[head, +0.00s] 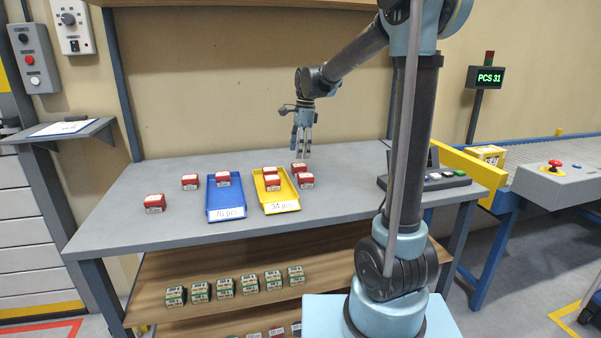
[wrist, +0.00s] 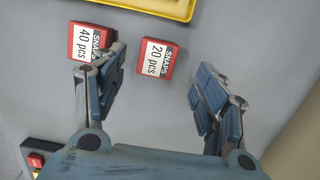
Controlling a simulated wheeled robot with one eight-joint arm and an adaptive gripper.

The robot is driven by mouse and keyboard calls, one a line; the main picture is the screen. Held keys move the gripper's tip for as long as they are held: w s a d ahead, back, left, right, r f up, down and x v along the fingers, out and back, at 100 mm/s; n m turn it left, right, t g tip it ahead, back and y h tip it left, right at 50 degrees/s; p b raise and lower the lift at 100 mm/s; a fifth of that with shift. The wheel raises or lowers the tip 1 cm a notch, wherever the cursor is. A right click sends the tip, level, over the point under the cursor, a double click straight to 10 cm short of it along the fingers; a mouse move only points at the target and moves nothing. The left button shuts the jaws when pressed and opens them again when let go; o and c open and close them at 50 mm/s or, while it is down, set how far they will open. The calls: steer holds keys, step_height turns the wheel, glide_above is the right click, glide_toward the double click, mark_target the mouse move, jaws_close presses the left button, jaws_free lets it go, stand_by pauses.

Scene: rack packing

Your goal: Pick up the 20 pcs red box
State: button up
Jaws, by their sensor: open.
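The red 20 pcs box (wrist: 155,58) lies label up on the grey table, between my gripper's fingers in the wrist view. In the head view it appears to be the farther red box (head: 298,167) right of the yellow tray. My gripper (wrist: 160,62) is open and empty above it, pointing down; in the head view the gripper (head: 303,152) hangs just above and behind that box. A red 40 pcs box (wrist: 84,42) lies close beside it, partly covered by the left finger in the wrist view.
The yellow tray (head: 281,207) holds red boxes, and the blue tray (head: 227,210) holds one. Two more red boxes (head: 155,203) (head: 190,181) lie to the left. A button panel (head: 430,183) stands at the table's right. Green-and-white boxes (head: 225,287) stand on the shelf below.

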mark_target(299, 164)
steer(key=shift+s+a+f, duration=0.1)
steer(key=shift+f, duration=1.7)
steer(key=shift+s+a+f, duration=0.1)
steer(key=shift+f, duration=1.65)
steer(key=c, duration=1.2)
